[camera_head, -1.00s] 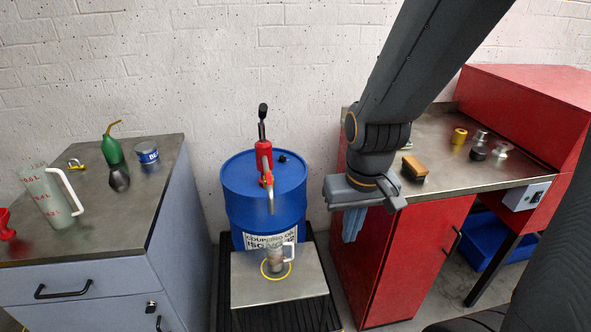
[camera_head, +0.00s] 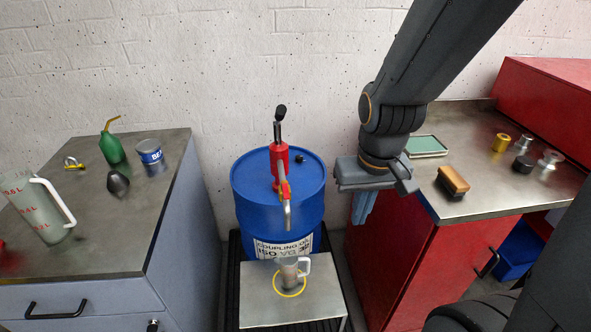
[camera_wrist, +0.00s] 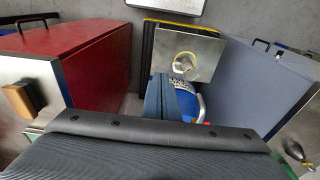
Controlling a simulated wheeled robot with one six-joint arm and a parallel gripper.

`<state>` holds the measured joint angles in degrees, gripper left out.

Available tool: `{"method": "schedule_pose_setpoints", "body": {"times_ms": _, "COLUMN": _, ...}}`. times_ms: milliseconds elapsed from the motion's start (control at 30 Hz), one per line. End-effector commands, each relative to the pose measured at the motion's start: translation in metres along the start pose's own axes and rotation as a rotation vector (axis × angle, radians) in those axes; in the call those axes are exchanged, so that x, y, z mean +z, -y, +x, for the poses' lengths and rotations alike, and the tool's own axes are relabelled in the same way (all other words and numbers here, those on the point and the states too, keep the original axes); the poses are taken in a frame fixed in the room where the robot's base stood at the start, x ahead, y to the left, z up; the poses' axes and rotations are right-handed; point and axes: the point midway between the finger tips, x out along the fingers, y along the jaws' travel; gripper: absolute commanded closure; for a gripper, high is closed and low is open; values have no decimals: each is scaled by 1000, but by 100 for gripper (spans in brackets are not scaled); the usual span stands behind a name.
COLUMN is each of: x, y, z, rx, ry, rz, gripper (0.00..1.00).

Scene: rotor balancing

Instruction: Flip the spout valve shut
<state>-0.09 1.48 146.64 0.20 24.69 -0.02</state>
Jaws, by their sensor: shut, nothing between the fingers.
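A red hand pump (camera_head: 281,165) with a black handle stands on top of a blue drum (camera_head: 249,185). Its grey spout (camera_head: 287,212) bends down at the front, with an orange-yellow part at its top that may be the valve; its setting is too small to tell. A measuring jug (camera_head: 290,272) stands below the spout on a metal stand. My gripper (camera_head: 364,207) is shut and empty, pointing down to the right of the drum, apart from the spout. In the wrist view my blue fingers (camera_wrist: 162,98) are together, and the drum (camera_wrist: 188,102) is partly hidden behind them.
The metal stand (camera_head: 262,308) has a yellow ring on its top. A left bench (camera_head: 105,235) holds a larger jug (camera_head: 40,212), green oiler (camera_head: 111,147) and blue tin (camera_head: 149,151). A red cabinet (camera_head: 425,262) on the right carries a brush (camera_head: 453,181).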

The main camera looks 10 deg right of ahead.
Motion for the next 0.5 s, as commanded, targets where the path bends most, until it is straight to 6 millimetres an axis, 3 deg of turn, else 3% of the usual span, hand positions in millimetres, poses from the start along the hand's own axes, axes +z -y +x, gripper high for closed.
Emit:
{"method": "schedule_pose_setpoints", "body": {"times_ms": 367, "x": 0, "y": 0, "z": 0, "rx": 0, "ry": 0, "rz": 0, "gripper": 100}}
{"method": "schedule_pose_setpoints", "body": {"times_ms": 500, "x": -8, "y": 0, "z": -1, "rx": -10, "ry": 13, "rz": 91, "gripper": 100}}
